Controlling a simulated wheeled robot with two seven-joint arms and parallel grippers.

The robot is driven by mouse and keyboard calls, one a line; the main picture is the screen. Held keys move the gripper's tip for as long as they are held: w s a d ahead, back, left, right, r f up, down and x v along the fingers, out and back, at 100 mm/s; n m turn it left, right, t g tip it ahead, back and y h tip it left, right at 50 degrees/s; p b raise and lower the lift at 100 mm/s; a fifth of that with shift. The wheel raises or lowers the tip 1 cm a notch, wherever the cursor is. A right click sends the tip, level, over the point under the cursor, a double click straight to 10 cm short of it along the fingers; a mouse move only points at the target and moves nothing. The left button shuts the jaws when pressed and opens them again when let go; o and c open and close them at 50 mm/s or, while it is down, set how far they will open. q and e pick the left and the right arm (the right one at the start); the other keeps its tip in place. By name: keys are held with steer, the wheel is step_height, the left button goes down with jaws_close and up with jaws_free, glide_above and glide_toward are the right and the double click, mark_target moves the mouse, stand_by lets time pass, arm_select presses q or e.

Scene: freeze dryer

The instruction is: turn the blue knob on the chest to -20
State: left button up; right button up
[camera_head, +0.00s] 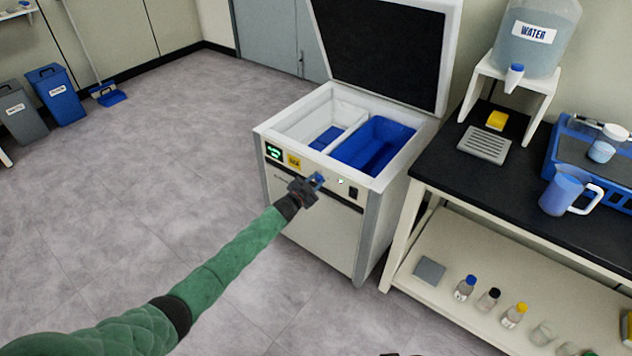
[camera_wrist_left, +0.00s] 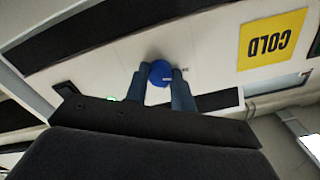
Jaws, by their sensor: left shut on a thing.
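The chest (camera_head: 318,222) is a white freezer-like box with its dark-lined lid (camera_head: 382,50) raised. The blue knob (camera_head: 317,180) is on its front panel; it also shows as a round blue disc with a pale mark in the left wrist view (camera_wrist_left: 160,73). My left gripper (camera_head: 315,183) reaches the panel from the left, and its fingers are shut on the knob, one on each side (camera_wrist_left: 168,84). A small green-lit display (camera_head: 273,152) is on the panel; its reading is too small to tell. My right gripper does not show.
A yellow COLD label (camera_wrist_left: 272,40) is beside the knob, and a dark switch (camera_head: 353,192) is right of it. A black-topped bench (camera_head: 505,190) with a water dispenser and a jug (camera_head: 562,192) stands at right.

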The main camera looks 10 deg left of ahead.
arm_select(q)
steer(key=o, duration=1)
steer(key=shift+a, duration=0.1)
steer(key=v, duration=0.7)
steer(key=shift+s+a+b, duration=0.15)
steer(key=shift+s+b, duration=0.2)
steer(key=shift+b, duration=0.1)
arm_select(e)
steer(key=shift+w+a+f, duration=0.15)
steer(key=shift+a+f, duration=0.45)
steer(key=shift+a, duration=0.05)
arm_select(q)
steer(key=shift+f, duration=0.1)
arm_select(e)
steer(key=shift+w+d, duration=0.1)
